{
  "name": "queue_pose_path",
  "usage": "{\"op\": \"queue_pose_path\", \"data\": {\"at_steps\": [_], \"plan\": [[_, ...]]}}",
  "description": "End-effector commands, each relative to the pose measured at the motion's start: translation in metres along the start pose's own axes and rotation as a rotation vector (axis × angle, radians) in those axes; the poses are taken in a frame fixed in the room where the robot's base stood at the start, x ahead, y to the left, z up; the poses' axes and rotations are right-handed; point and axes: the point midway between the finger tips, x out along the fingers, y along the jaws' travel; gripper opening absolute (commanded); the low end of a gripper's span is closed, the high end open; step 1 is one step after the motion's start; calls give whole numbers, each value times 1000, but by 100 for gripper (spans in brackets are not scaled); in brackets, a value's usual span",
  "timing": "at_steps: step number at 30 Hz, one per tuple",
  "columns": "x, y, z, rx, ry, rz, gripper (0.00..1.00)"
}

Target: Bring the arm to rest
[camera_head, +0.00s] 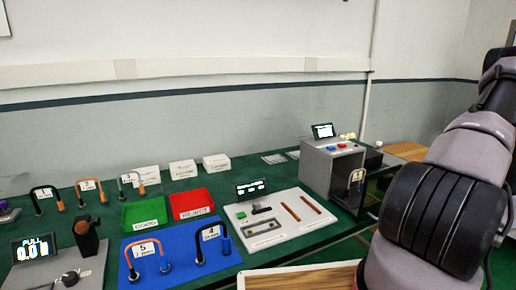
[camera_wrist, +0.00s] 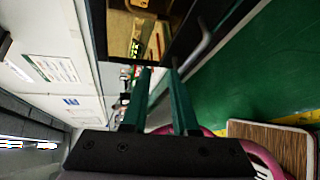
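My arm (camera_head: 440,215) rises along the right side of the head view, and its gripper end is out of that frame. In the wrist view my gripper (camera_wrist: 159,75) shows two dark green fingers, apart, with nothing visible between them. Beyond the fingertips is a dark-framed opening (camera_wrist: 140,32) with a lit interior. A grey bar like a handle (camera_wrist: 203,40) is right of the fingertips; I cannot tell whether they touch it.
A grey box (camera_head: 317,172) with an open dark front stands on the green table, a labelled piece (camera_head: 357,177) inside. Left of it are a white panel (camera_head: 290,238), a red bin (camera_head: 192,204), a green bin (camera_head: 145,213) and a blue mat (camera_head: 182,262). A wooden-topped surface (camera_head: 300,278) is in front.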

Motion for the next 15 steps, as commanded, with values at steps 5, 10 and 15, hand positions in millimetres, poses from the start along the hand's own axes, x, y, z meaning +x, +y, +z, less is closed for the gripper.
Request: {"op": "queue_pose_path", "data": {"at_steps": [5,10,15], "plan": [[34,86,7,-376,220,-76,27],[63,156,-6,-739,426,-124,27],[86,218,-29,-1114,626,-149,27]]}}
